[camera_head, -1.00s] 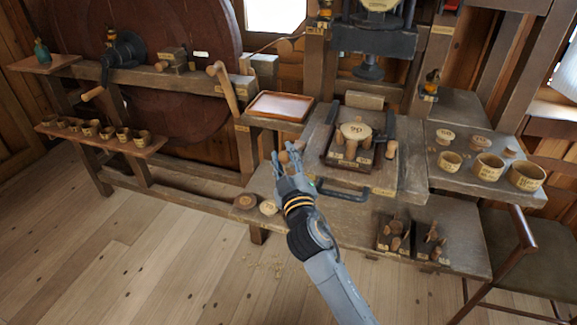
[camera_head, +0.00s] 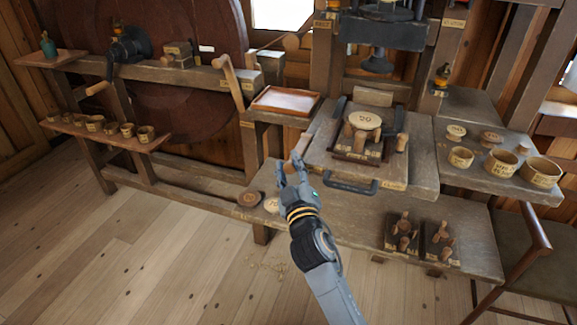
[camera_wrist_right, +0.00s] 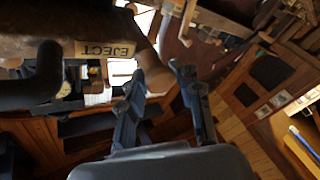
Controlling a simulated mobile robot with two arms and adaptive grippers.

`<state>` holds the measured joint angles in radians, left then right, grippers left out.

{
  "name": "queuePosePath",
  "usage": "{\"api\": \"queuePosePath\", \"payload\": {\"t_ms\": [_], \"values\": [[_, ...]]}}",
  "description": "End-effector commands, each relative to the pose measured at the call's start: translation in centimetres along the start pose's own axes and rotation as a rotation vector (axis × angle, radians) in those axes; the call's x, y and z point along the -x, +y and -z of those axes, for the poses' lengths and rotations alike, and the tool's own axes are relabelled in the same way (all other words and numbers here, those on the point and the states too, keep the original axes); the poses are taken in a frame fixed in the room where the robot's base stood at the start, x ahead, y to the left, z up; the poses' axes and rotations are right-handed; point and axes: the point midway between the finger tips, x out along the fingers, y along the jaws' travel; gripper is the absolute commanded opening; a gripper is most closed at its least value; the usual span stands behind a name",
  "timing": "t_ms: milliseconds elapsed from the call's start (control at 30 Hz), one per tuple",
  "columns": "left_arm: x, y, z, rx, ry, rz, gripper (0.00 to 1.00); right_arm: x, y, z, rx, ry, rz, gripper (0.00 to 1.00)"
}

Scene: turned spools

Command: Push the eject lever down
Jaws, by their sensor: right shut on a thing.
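The eject lever is a wooden handle (camera_wrist_right: 156,72) beside the tan EJECT label (camera_wrist_right: 105,50) in the right wrist view. In the head view the wooden handle (camera_head: 303,143) rises at the front left of the press bench. My right gripper (camera_head: 291,168) is at this handle, with its fingers around the lower part that shows. In the wrist view my right gripper (camera_wrist_right: 160,80) has one finger on each side of the wood and is shut on it. The lever's pivot is hidden. My left gripper is not in view.
A black bar handle (camera_head: 350,186) sits on the bench front, right of my gripper. A shallow tray (camera_head: 262,108) lies behind. Peg blocks (camera_head: 402,232) stand at right. The floor at left is clear.

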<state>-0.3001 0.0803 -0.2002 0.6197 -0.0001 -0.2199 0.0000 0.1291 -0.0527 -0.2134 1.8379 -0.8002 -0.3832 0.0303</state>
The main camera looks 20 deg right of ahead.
Motion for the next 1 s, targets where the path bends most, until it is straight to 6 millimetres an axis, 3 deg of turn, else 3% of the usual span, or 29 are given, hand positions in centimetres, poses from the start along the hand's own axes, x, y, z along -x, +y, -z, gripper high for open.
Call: {"api": "queuePosePath", "payload": {"t_ms": [33, 67, 100, 200, 667, 1000], "values": [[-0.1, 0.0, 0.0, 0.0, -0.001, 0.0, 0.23, 0.1, -0.6, -1.3, -0.006, -0.03, 0.011, 0.0], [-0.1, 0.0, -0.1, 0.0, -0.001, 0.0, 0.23, 0.1, -0.6, -1.3, -0.006, -0.03, 0.011, 0.0], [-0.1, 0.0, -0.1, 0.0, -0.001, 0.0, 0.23, 0.1, -0.6, -1.3, -0.006, -0.03, 0.011, 0.35], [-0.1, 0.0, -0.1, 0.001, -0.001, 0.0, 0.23, 0.1, -0.5, -1.3, -0.004, -0.03, 0.01, 0.52], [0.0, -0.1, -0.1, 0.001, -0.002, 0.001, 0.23, 0.7, -0.3, -0.7, 0.0, -0.017, 0.006, 0.52], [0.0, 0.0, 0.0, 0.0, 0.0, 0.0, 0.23, 7.2, -0.3, -0.8, -0.003, -0.023, 0.008, 0.52]]}}
